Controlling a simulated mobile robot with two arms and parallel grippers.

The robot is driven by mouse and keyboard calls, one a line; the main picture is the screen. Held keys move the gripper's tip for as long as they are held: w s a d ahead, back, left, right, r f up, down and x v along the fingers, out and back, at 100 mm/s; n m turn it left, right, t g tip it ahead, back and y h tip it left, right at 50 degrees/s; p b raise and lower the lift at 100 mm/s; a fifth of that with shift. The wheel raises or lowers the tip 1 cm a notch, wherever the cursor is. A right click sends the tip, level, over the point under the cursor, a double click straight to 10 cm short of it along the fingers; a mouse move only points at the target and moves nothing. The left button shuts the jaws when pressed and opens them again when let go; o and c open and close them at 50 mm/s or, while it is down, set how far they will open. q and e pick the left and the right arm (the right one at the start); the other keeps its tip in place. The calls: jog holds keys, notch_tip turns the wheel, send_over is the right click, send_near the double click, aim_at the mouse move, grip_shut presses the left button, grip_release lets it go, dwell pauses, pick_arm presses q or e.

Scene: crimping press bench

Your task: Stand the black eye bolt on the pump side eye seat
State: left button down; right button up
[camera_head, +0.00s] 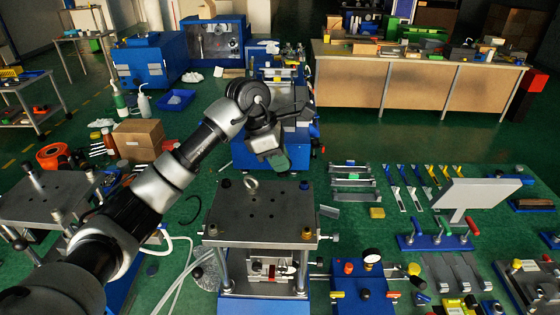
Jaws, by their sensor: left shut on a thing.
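My left gripper (277,157) hangs above the back of the press's top plate (262,222), fingers pointing down, and is shut. A small dark piece at its fingertips is mostly hidden; it seems to be the black eye bolt, but its ring cannot be made out. A pale metal eye bolt (251,183) stands upright near the back of the plate, below and left of the gripper, apart from it. I cannot tell which spot is the pump side eye seat. My right gripper is not in view.
Dark and orange-brown corner caps (307,233) stand on the plate. A blue machine (270,155) stands behind the gripper.

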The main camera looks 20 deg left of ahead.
pick_arm(q)
jog(key=shift+w+f, duration=0.2)
jog(key=shift+w, duration=0.05)
jog(key=shift+f+b, duration=0.9)
jog(key=shift+b, duration=0.2)
jog(key=shift+f+b, duration=0.65)
jog(key=shift+f, duration=0.1)
jog(key=shift+f+b, duration=0.65)
jog(key=shift+f, duration=0.2)
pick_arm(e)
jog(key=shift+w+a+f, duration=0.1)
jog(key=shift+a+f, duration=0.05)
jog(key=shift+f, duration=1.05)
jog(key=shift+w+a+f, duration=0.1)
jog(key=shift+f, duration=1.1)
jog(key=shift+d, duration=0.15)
pick_arm(q)
jog(key=shift+b, duration=0.4)
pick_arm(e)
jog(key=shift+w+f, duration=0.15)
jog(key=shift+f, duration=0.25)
